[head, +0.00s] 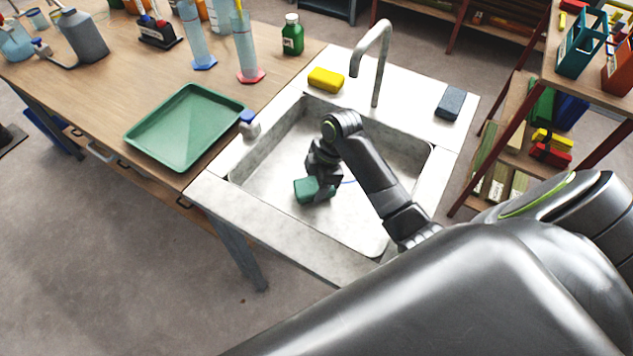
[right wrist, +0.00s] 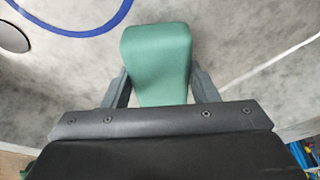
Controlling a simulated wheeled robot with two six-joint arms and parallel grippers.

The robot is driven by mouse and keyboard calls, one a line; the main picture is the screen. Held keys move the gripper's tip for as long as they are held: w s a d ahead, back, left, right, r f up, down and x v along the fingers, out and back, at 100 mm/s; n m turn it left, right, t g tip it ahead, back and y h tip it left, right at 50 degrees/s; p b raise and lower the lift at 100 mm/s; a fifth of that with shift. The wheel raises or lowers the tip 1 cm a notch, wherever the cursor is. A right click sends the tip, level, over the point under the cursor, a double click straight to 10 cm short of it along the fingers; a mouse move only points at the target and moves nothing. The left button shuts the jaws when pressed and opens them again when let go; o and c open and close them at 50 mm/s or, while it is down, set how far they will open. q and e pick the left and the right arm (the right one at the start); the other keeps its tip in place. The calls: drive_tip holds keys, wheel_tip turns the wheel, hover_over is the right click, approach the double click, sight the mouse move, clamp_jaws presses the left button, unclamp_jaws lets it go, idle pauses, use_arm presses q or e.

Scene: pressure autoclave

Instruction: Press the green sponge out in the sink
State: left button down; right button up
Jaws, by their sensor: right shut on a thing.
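The green sponge (head: 307,189) is inside the sink (head: 275,172), low over its basin. My right gripper (head: 318,187) reaches down into the sink and is shut on the sponge. In the right wrist view the sponge (right wrist: 158,55) sits between the two fingers (right wrist: 158,88), with its far end sticking out past them. I cannot tell whether the sponge touches the sink floor. My left gripper is not in view.
A tap (head: 377,65) rises behind the basin. A yellow sponge (head: 325,80) and a blue-grey sponge (head: 449,102) lie on the sink's rim. A green tray (head: 187,128) and a small white bottle with a blue cap (head: 249,125) are to the left.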

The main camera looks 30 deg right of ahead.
drive_tip(key=shift+s+f, duration=0.1)
drive_tip(key=shift+f, duration=0.5)
idle(1.1)
wheel_tip(320, 180, up, 7)
drive_tip(key=p, duration=0.7)
drive_tip(key=shift+r+p, duration=0.1)
drive_tip(key=shift+p, duration=0.3)
